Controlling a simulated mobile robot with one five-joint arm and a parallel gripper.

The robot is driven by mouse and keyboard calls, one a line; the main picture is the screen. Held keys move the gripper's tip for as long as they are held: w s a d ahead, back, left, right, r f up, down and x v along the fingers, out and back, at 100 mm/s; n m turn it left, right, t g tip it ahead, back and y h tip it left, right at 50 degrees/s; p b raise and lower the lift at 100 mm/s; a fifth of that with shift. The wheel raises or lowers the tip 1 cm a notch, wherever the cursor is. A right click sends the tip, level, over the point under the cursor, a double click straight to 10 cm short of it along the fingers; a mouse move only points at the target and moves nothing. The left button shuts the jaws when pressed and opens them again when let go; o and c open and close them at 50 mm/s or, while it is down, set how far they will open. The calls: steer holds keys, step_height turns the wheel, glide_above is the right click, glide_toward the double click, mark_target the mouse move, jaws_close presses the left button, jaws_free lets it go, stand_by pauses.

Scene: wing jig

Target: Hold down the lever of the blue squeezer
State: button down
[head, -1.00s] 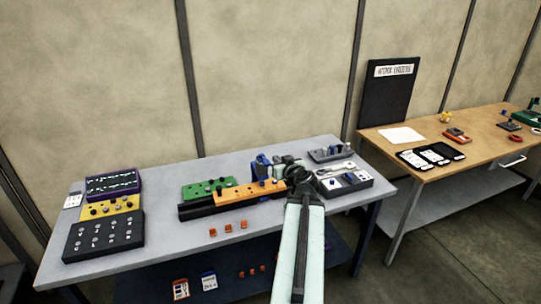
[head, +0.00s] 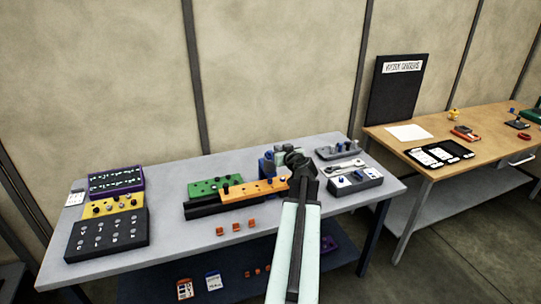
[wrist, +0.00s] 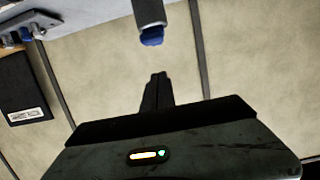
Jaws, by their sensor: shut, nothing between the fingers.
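The blue squeezer (head: 265,166) stands at the back of the grey workbench, at the right end of the green and orange blocks. My gripper's wrist end hides part of it in the head view. In the wrist view, my gripper (wrist: 157,77) has its dark fingers together, with nothing between them. A grey bar with a blue tip (wrist: 152,38), seemingly the squeezer's lever, shows just beyond the fingertips. A gap shows in the picture between it and the fingers; I cannot tell the depth.
A green block (head: 204,188) and an orange block (head: 262,187) sit on a black rail beside the squeezer. Small orange pieces (head: 236,227) lie in front. A grey box (head: 355,181) stands right of my arm. Purple, yellow and black panels (head: 105,235) fill the left end.

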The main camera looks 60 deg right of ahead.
steer(key=f+b, duration=0.1)
steer(key=f, duration=0.1)
steer(key=f+b, duration=0.1)
steer(key=shift+a+f, duration=0.2)
steer(key=shift+f, duration=0.15)
steer(key=shift+f, duration=0.1)
steer(key=f+b, duration=0.2)
steer(key=b, duration=0.1)
steer(key=a+f+b, duration=0.1)
steer(key=shift+s+f, duration=0.3)
steer(key=shift+s, duration=0.1)
steer(key=shift+d, duration=0.15)
stand_by(1.1)
